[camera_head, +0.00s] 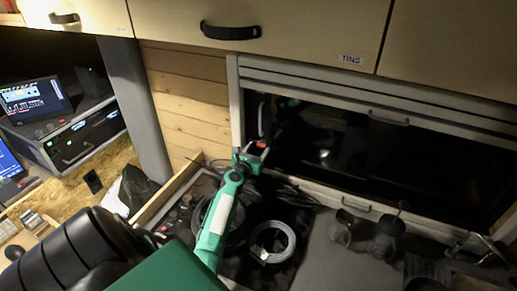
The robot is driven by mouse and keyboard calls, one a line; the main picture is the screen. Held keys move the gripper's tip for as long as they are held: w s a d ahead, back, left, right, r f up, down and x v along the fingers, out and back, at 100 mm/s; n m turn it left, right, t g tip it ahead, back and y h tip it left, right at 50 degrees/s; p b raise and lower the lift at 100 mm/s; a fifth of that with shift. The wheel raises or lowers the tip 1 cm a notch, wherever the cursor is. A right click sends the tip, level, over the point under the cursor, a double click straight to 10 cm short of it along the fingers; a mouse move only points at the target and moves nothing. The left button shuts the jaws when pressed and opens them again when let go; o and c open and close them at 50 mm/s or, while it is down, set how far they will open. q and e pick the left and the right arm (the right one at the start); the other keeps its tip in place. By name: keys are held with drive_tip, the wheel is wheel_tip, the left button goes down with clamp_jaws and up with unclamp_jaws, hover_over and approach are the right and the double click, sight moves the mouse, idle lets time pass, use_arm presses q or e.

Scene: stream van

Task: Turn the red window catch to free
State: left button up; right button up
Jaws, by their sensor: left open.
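The red window catch (262,144) is a small red patch at the lower left corner of the dark window (370,160). My left gripper (252,153) is right at it, at the end of the green arm reaching up from the lower left. The gripper is open. It partly covers the catch, so I cannot tell which way the catch points or whether a finger touches it. My right gripper is not in view.
Below the window is a worktop with a coiled cable (272,243) and dark knobbed items (383,240). Wooden cupboards (300,30) hang above. A grey post (140,110) and rack equipment (75,130) stand left. A wooden rim (165,200) edges the worktop.

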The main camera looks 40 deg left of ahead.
use_arm(q)
drive_tip(key=shift+w+a, duration=0.25)
drive_tip(key=shift+w, duration=0.45)
drive_tip(key=c, duration=1)
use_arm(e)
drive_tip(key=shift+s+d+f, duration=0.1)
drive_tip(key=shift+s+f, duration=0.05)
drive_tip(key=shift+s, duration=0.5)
